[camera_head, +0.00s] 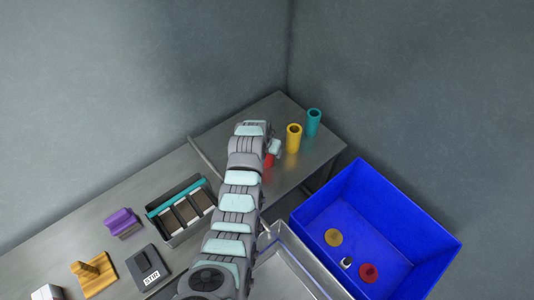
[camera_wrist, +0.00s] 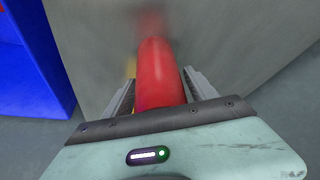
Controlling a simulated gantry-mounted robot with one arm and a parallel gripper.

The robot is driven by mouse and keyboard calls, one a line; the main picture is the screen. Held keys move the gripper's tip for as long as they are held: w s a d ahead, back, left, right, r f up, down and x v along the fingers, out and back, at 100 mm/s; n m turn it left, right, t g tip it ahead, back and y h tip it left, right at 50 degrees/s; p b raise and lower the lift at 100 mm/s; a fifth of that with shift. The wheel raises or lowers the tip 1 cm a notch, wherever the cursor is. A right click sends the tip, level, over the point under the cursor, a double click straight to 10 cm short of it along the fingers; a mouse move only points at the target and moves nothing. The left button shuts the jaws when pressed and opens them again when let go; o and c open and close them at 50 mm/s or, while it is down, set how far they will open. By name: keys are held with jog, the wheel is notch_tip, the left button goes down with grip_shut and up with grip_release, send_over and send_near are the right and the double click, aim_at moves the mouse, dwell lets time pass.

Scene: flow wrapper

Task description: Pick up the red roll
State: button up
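The red roll (camera_wrist: 160,75) stretches up the middle of the wrist view, between the two fingers of my gripper (camera_wrist: 160,88). The fingers lie close along both sides of it. I cannot tell whether they press on it or leave a narrow gap. In the head view only a small piece of the red roll (camera_head: 268,161) shows beside my arm, at the table's far right part. My gripper (camera_head: 274,147) is there too, mostly hidden by my arm. Whether the roll touches the table is unclear.
A yellow roll (camera_head: 294,139) and a teal roll (camera_head: 313,123) stand just right of the red one. A blue bin (camera_head: 420,240) at right holds several small items. A metal tray (camera_head: 180,236), purple object (camera_head: 122,222) and black box (camera_head: 148,267) are on the table at left.

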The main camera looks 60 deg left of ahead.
grip_shut()
dwell(0.5)
jog(key=shift+r, duration=0.1)
